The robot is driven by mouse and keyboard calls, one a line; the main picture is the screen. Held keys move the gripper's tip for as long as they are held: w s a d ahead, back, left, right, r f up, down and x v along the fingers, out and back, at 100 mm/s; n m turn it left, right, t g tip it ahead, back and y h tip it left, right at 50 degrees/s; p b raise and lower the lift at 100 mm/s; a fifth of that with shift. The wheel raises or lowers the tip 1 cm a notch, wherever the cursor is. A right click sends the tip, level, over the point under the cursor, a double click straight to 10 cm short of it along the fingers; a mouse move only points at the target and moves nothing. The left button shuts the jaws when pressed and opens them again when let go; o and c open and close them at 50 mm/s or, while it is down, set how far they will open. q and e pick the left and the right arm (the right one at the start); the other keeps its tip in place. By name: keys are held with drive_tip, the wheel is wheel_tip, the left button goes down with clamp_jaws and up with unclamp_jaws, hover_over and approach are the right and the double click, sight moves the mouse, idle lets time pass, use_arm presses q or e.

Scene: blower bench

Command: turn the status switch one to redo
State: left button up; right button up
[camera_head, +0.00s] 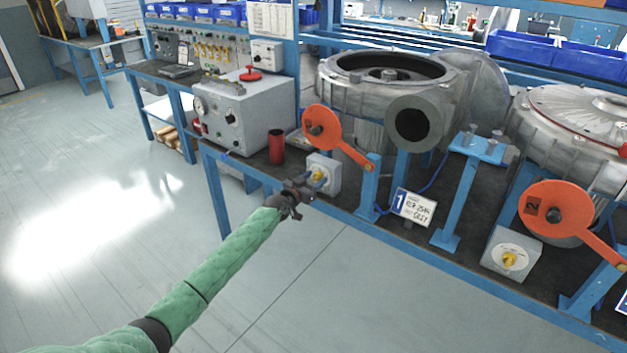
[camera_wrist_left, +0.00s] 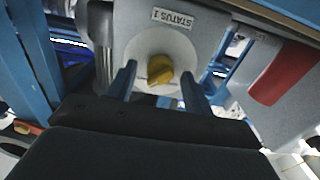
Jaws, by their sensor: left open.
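The status switch one is a grey box (camera_head: 327,183) with a yellow knob (camera_head: 318,175) on a round white dial, at the bench's front edge. In the left wrist view the box carries a "STATUS 1" label (camera_wrist_left: 173,18), and its yellow knob (camera_wrist_left: 160,70) sits turned at a slant. My left gripper (camera_head: 312,187) is in front of the box. In the left wrist view its two blue fingers (camera_wrist_left: 158,82) are apart, one on each side of the knob, with no clear contact. The dial markings are too small to read. My right gripper is not in view.
A second grey switch box (camera_head: 512,254) with a yellow knob stands farther right. The floor in front is clear.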

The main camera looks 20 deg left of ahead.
use_arm(q)
drive_tip(key=shift+c, duration=0.4)
drive_tip(key=c, duration=0.9)
